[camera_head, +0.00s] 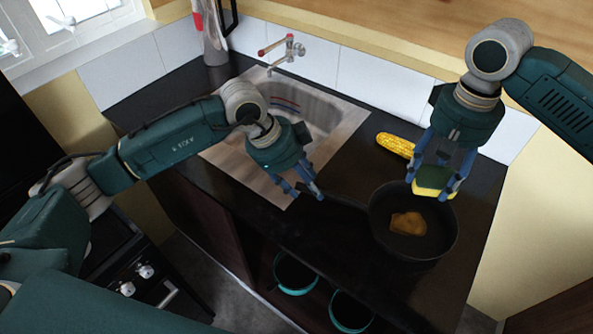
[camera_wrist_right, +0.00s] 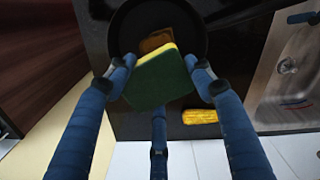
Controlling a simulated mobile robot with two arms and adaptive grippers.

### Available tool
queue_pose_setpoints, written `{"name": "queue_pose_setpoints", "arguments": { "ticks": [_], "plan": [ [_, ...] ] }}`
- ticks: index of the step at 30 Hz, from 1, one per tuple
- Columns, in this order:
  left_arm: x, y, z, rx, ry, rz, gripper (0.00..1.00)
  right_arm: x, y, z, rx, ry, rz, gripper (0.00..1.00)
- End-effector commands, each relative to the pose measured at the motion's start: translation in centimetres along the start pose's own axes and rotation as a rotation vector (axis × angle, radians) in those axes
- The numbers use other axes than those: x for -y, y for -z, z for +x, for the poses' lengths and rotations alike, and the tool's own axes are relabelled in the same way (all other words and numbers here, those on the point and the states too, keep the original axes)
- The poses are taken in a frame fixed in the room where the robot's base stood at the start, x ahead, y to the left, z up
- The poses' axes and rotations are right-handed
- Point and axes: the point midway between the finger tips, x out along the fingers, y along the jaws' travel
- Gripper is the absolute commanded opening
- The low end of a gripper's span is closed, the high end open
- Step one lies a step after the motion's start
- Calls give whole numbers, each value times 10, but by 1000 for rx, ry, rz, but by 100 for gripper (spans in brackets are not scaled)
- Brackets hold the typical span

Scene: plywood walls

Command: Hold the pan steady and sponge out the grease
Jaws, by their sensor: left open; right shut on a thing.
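A dark pan (camera_head: 387,226) stands on the black counter with a brown grease patch (camera_head: 408,223) on its bottom. The pan's handle (camera_head: 345,201) points left, toward my left gripper (camera_head: 310,194). My left gripper is open and empty, close to the handle's end; I cannot tell whether it touches it. My right gripper (camera_head: 437,190) is shut on a green and yellow sponge (camera_head: 433,180) at the pan's far right rim. In the right wrist view the sponge (camera_wrist_right: 160,82) sits between the blue fingers, with the pan (camera_wrist_right: 190,22) and part of the grease (camera_wrist_right: 156,41) beyond it.
A corn cob (camera_head: 396,145) lies on the counter behind the pan; it also shows in the right wrist view (camera_wrist_right: 200,117). A metal sink (camera_head: 330,120) with a tap (camera_head: 283,50) is at the left. Teal-rimmed pots (camera_head: 350,312) sit on a shelf below the counter.

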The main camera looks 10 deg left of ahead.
Motion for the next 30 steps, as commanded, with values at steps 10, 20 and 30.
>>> {"name": "queue_pose_setpoints", "arguments": {
  "ticks": [10,20,30],
  "plan": [
    [0,0,40,0,-1,0,47,0,0,0,0,0,0,32],
    [0,0,43,0,0,1,47,0,0,0,0,0,0,32],
    [0,0,43,0,1,0,0,0,0,0,0,0,0,32]
  ]
}}
